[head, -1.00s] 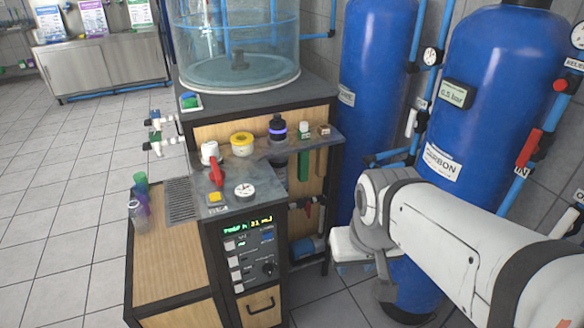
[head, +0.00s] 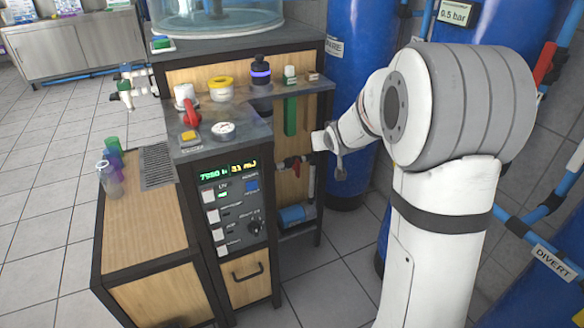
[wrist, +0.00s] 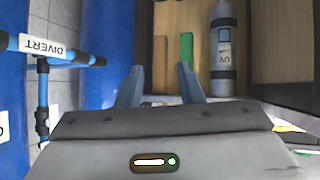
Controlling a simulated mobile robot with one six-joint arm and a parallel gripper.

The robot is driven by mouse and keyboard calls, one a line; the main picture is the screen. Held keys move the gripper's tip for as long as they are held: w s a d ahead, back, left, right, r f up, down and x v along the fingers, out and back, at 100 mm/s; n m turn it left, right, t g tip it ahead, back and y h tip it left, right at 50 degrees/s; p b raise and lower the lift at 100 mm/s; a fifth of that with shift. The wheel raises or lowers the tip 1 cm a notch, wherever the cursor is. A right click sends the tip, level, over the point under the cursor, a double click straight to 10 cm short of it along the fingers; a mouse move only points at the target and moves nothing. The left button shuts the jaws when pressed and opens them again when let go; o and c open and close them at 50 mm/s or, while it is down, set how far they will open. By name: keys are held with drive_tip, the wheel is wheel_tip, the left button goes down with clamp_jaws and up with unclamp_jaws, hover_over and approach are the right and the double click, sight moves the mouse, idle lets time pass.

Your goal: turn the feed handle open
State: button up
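No label reading "feed" is legible, so I cannot tell which handle is the feed handle. A red lever handle (head: 191,112) stands on the grey shelf of the cabinet, beside a white fitting. Another small red handle (head: 290,163) sits on a pipe under the shelf, and a red handle (head: 545,62) is on the blue pipe at the far right. My gripper (wrist: 160,80) is open and empty in the wrist view, its two fingers apart. In the head view my wrist is just right of the cabinet's shelf, apart from all three handles; the fingers are hard to make out there.
The shelf holds a yellow roll (head: 221,89), a dark bottle (head: 260,72) and a gauge (head: 223,130). A control panel (head: 237,205) is below. A UV cylinder (wrist: 222,50) and a DIVERT-labelled blue pipe (wrist: 80,58) show in the wrist view. Blue tanks (head: 352,60) stand behind my arm.

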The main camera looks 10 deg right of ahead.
drive_tip(key=w+f+n+t+y+b, duration=0.1)
drive_tip(key=w+f+t+y+b, duration=0.15)
drive_tip(key=w+f+b, duration=0.75)
drive_tip(key=n+t+y+b, duration=0.2)
drive_tip(key=t+y+b, duration=0.2)
approach(299, 169)
drive_tip(key=w, duration=0.2)
drive_tip(key=shift+a+b+x, duration=0.15)
drive_tip(key=shift+b+x, duration=0.4)
drive_tip(key=shift+x, duration=1.4)
drive_tip(key=shift+a+b+x, duration=0.1)
drive_tip(key=shift+b+x, duration=0.4)
drive_tip(key=shift+x, duration=1.45)
drive_tip(key=shift+s+r, duration=0.1)
drive_tip(key=shift+r, duration=0.05)
drive_tip(key=shift+c, duration=0.4)
clamp_jaws()
